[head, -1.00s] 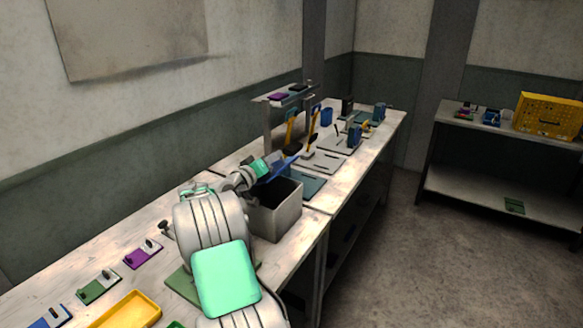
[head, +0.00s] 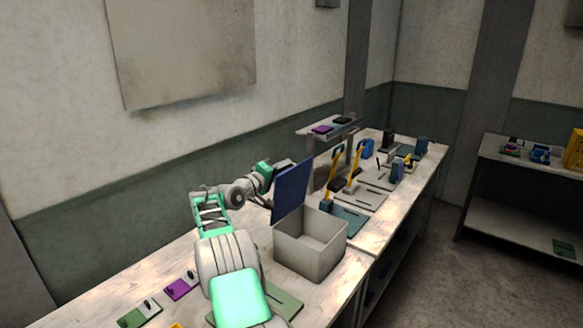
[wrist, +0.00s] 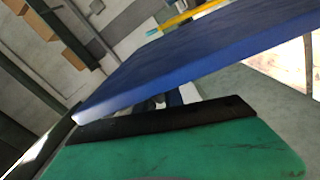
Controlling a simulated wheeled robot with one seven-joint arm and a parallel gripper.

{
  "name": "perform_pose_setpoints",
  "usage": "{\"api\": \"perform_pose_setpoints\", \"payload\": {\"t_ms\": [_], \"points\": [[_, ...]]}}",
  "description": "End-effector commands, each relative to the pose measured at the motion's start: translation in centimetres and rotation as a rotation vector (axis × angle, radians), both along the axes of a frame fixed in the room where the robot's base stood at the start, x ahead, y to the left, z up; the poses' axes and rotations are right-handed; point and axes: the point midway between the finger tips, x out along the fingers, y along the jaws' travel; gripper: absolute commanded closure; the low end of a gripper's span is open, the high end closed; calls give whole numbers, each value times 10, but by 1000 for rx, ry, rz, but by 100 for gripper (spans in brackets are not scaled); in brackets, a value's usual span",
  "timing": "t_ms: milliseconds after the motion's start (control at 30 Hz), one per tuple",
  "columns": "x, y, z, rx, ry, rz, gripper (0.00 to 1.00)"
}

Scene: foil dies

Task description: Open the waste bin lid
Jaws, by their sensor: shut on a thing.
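The waste bin (head: 312,252) is a light grey open box on the bench in the head view, and its inside is visible. Its blue lid (head: 291,192) stands raised, near upright, at the bin's back left edge. My gripper (head: 268,201) is at the lid's left side, shut on the lid; the fingertips are partly hidden in the head view. In the wrist view the blue lid (wrist: 200,60) fills the middle, right beyond the dark finger edge and green gripper body.
A green mat (head: 285,305) lies on the bench in front of the bin. Small purple (head: 180,288) and green (head: 138,315) pieces lie at the left. Tools with yellow handles (head: 354,171) stand behind the bin, near a raised shelf (head: 328,128). A second table (head: 530,160) stands at right.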

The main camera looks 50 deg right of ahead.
Motion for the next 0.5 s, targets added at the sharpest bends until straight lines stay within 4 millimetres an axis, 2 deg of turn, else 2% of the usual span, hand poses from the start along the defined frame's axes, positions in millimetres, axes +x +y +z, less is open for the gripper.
{"api": "perform_pose_setpoints", "payload": {"t_ms": [200, 500], "points": [[25, 2, -3, 2, 139, 3, 100], [40, 2, -11, 3, 233, 3, 100]]}}
